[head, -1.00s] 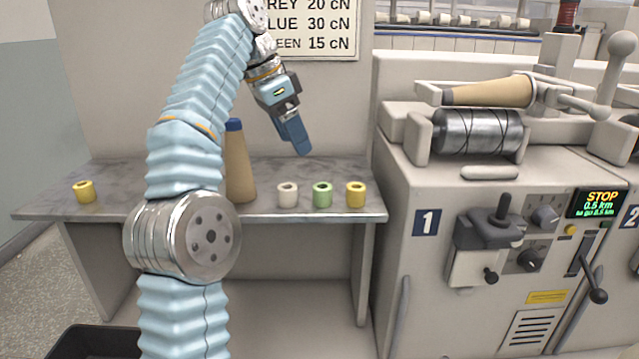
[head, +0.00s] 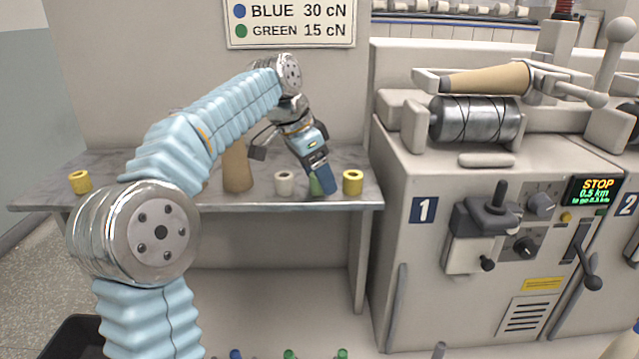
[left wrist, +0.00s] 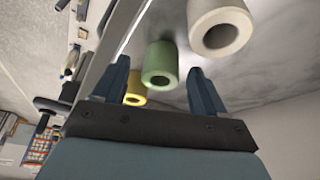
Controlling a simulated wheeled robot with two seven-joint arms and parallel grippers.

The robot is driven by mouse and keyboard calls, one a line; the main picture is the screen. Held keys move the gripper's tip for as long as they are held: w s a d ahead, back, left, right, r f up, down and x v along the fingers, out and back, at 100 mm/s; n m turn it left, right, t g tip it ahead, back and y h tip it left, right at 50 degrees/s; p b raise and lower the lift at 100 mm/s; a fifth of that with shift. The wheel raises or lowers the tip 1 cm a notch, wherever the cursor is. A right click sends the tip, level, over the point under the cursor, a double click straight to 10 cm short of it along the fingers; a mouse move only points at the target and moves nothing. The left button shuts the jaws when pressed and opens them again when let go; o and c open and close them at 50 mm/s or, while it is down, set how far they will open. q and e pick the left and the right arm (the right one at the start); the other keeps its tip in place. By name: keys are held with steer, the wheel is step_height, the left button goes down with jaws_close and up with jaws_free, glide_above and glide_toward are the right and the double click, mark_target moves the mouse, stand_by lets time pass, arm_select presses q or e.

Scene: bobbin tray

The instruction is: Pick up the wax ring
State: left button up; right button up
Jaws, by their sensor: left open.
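Several small rings stand along the front of the grey shelf (head: 225,204). The green ring (head: 314,186) is between a whitish ring (head: 284,183) and a yellow ring (head: 353,182). My left gripper (head: 322,188) is at the green ring and partly covers it in the head view. In the left wrist view, my open left gripper (left wrist: 158,68) has a finger to each side of the green ring (left wrist: 161,62), with no grip on it. The whitish ring (left wrist: 220,27) is to the upper right there, the yellow ring (left wrist: 135,98) below. My right gripper is not in view.
Another yellow ring (head: 79,182) stands at the shelf's left. A tan cone (head: 237,168) stands behind my left arm. The machine (head: 400,150) rises just right of the shelf. A sign (head: 290,22) hangs above. A black bin (head: 75,337) is at lower left.

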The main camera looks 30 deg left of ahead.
arm_select(q)
steer(key=shift+w+d+f, duration=0.1)
steer(key=shift+w+f, duration=0.05)
steer(key=shift+f, duration=0.35)
steer(key=shift+c, duration=0.2)
steer(key=c, duration=1.1)
steer(key=shift+r, duration=0.15)
